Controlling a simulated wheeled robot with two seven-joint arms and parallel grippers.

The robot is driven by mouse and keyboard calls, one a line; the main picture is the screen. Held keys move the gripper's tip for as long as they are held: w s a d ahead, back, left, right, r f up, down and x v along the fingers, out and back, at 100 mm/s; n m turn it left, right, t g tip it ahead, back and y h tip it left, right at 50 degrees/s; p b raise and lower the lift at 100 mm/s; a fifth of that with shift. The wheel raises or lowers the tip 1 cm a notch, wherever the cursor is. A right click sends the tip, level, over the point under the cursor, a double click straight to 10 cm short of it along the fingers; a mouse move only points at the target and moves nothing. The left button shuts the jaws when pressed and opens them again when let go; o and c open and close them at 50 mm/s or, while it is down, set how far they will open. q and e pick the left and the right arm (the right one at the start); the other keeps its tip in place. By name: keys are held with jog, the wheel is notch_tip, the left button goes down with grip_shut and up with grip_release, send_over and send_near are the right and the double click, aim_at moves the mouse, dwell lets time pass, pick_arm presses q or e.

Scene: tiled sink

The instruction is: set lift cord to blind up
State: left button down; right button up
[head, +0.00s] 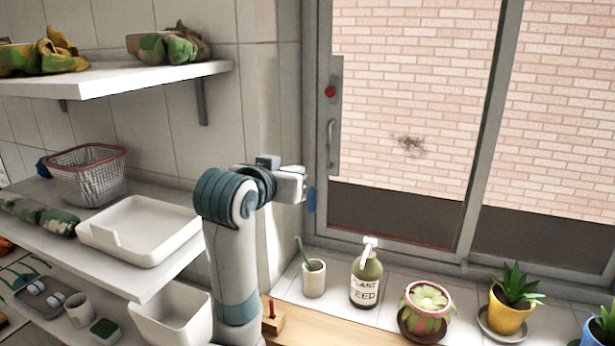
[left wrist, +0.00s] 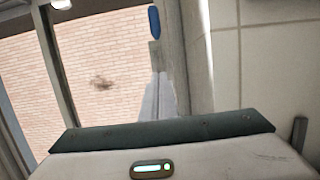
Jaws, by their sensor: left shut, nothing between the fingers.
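My left gripper (head: 303,184) is raised in front of the corner between the tiled wall and the window frame, its fingers pointing right. It is shut and empty. A small blue oval piece (head: 311,200) shows right at its tip; it also shows at the top of the left wrist view (left wrist: 154,20). It may be the lift cord's pull, but I cannot tell, nor whether the gripper touches it. No cord line or blind can be made out. My right gripper is not in view.
The window frame (head: 310,130) carries a handle (head: 332,147) and a red button (head: 330,91). On the sill stand a cup (head: 314,279), a pump bottle (head: 367,279) and potted plants (head: 511,306). Shelves at left hold a wire basket (head: 88,178) and a white tray (head: 160,247).

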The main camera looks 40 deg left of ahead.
pick_arm(q)
jog(key=p, duration=0.3)
send_over(312, 199)
jog(key=s, duration=0.2)
jog(key=f, duration=0.2)
notch_tip(312, 199, down, 4)
jog(key=shift+p, duration=0.5)
